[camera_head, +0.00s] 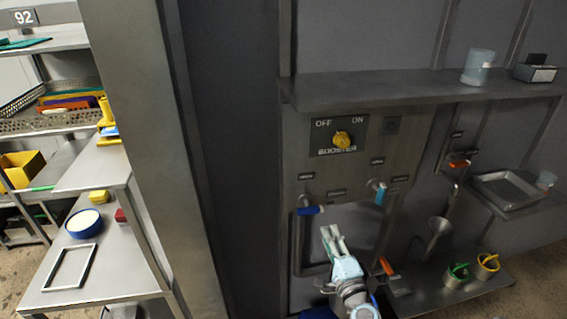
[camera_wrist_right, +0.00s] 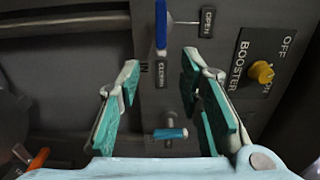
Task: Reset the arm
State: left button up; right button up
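My right gripper (camera_head: 332,238) points up in front of the lower part of the steel control panel (camera_head: 420,135), below the blue lever handle (camera_head: 310,210). In the right wrist view its two green-padded fingers (camera_wrist_right: 166,108) stand apart with nothing held between them. There, the dark blue lever (camera_wrist_right: 161,25) shows beyond the gap, and a light blue handle (camera_wrist_right: 170,133) appears between the fingers, farther back. The yellow booster knob (camera_wrist_right: 262,72) is to the right. My left gripper is not in view.
A steel shelf (camera_head: 400,90) with a clear beaker (camera_head: 478,66) runs above the panel. A steel post (camera_head: 150,140) separates the left shelving (camera_head: 110,275).

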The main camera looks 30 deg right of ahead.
jog(key=s+a+f+n+g+y, duration=0.1)
jog(key=s+a+f+n+g, duration=0.25)
jog(key=f, duration=0.55)
jog(key=s+d+f+n+g+y, duration=0.1)
jog(key=s+f+n+g+y, duration=0.1)
jog(key=s+f+n, duration=0.6)
jog(key=s+a+f+n+g+y, duration=0.1)
jog(key=s+a+f+n+g, duration=0.3)
jog(key=f, duration=0.7)
jog(key=s+a+f+n+g, duration=0.2)
jog(key=s+f, duration=0.2)
jog(key=s, duration=0.3)
jog(key=s+a+f+n+g, duration=0.2)
jog(key=s+f, duration=0.2)
jog(key=s, duration=0.4)
jog(key=s+a+f+n+g+y, duration=0.1)
jog(key=s+a+f+n+g, duration=0.1)
jog(key=s+f, duration=0.3)
jog(key=s+n, duration=0.1)
jog(key=s, duration=0.1)
jog(key=shift+s+a, duration=0.3)
jog(key=shift+a, duration=0.05)
